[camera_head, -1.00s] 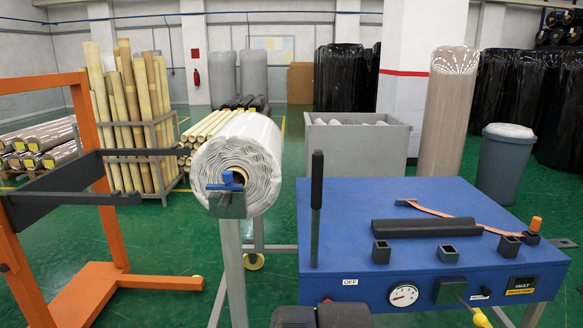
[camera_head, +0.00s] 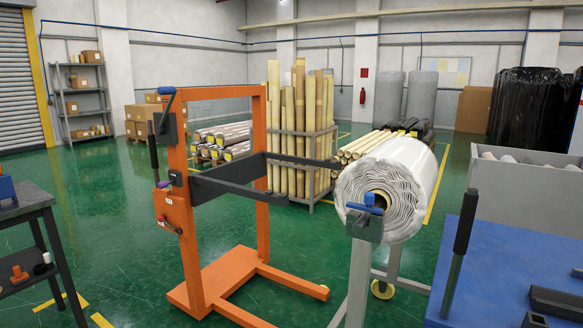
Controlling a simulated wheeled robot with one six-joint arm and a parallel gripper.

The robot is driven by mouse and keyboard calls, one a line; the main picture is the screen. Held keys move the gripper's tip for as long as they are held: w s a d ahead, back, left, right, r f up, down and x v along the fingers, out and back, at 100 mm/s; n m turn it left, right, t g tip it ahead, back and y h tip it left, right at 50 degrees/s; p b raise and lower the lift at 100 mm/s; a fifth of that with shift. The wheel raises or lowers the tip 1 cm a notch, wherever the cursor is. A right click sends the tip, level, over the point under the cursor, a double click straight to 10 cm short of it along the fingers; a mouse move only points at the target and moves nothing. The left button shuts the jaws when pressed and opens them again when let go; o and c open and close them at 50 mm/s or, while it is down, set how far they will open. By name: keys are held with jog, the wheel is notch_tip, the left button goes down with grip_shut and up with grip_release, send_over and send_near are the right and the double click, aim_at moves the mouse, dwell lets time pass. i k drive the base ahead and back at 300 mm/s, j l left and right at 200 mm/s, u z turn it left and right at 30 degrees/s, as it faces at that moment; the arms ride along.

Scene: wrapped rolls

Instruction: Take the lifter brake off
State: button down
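The orange lifter (camera_head: 195,220) stands upright on the floor left of centre, with two dark fork arms (camera_head: 232,185) pointing right toward the wrapped roll. On its left post are a dark lever (camera_head: 153,153), a small purple knob (camera_head: 162,184), a red button (camera_head: 161,217) and a blue-tipped handle (camera_head: 167,103) near the top. A black lever end (camera_head: 172,228) sticks out below the red button. I cannot tell which of these is the brake, or its position. My gripper is not in view.
A white wrapped roll (camera_head: 410,185) rests on a grey stand right of the lifter. A blue machine top (camera_head: 500,245) with an upright black lever (camera_head: 460,250) fills the lower right. A dark table (camera_head: 35,215) stands at lower left. Green floor (camera_head: 110,205) lies open between table and lifter.

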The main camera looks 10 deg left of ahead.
aim_at(162, 217)
jog(key=u, duration=1.15)
jog(key=i+j, duration=0.15)
jog(key=i, duration=0.3)
jog(key=i+j+z, duration=0.1)
jog(key=i, duration=0.3)
jog(key=i+j, duration=0.3)
jog(key=i, duration=0.15)
jog(key=i+j+z, duration=0.1)
jog(key=i, duration=0.35)
jog(key=j, duration=0.1)
